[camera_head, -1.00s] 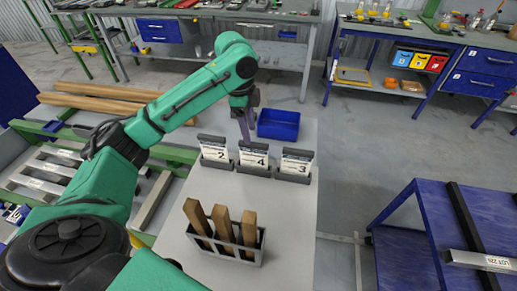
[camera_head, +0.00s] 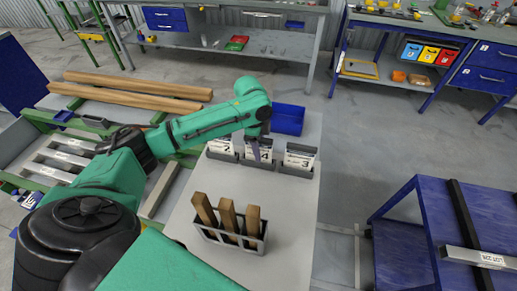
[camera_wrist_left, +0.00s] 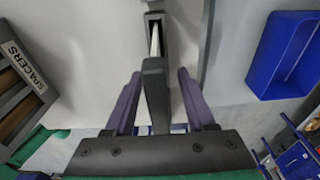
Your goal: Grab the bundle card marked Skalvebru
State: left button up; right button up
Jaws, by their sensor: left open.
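Three cards stand in dark holders in a row on the grey table: card 2 (camera_head: 222,149) on the left, card 4 (camera_head: 251,153) in the middle, card 3 (camera_head: 299,161) on the right. Their names are too small to read, so I cannot tell which is Skalvebru. My left gripper (camera_head: 262,153) is at card 4, its fingers partly covering it. In the left wrist view, the open fingers (camera_wrist_left: 158,98) lie on either side of a dark upright holder (camera_wrist_left: 155,85), with a thin pale card edge (camera_wrist_left: 154,40) seen end-on. I cannot tell whether they touch. My right gripper is out of view.
A blue bin (camera_head: 287,119) stands behind the cards; it also shows in the left wrist view (camera_wrist_left: 262,75). A grey rack (camera_head: 232,238) with three wooden blocks stands in front. The table between rack and cards is clear. A blue cart (camera_head: 430,205) stands at right.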

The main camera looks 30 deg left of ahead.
pick_arm(q)
jog(key=shift+f, duration=0.15)
dwell(0.3)
grip_shut()
